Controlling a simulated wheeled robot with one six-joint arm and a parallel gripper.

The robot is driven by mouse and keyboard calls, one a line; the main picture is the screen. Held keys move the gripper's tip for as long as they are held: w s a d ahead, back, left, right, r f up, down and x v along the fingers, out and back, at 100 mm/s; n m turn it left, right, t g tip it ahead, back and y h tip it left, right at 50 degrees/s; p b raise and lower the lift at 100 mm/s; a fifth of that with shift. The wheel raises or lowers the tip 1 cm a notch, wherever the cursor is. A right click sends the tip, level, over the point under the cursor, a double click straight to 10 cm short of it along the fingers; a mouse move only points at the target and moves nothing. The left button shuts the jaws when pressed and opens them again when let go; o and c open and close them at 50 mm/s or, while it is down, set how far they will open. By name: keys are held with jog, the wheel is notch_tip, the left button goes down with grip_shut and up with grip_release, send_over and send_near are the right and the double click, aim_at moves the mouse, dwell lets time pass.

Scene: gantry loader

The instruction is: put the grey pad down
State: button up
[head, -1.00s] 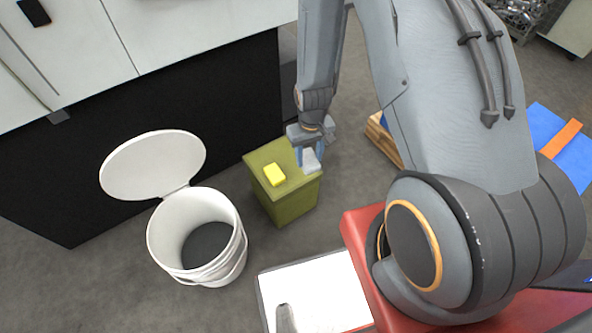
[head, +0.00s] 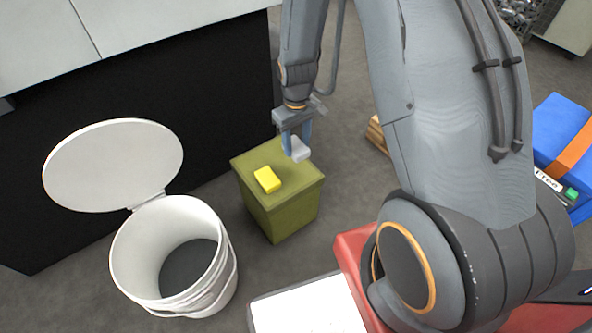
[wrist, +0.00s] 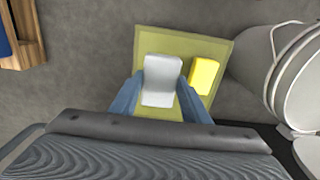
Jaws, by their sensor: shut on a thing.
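The grey pad (head: 300,149) is a small pale block held between the blue fingers of my gripper (head: 297,142). In the wrist view the pad (wrist: 162,78) lies between the two fingertips (wrist: 160,95), over the olive green box. My gripper is shut on the pad. In the head view the pad is over the back right part of the box top; I cannot tell whether it touches the top.
The olive green box (head: 283,212) carries a yellow block (head: 267,179) beside the pad. A white bucket (head: 125,258) with its lid (head: 112,165) raised stands at left. A dark cabinet front (head: 225,110) is behind. A wooden crate (head: 377,134) and a blue case (head: 562,125) are at right.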

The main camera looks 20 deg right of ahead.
notch_tip(320, 180, down, 9)
jog(key=shift+f+b, duration=0.1)
jog(key=shift+b, duration=0.95)
jog(key=shift+f, duration=0.1)
jog(key=o, duration=0.9)
jog(key=shift+o, duration=0.2)
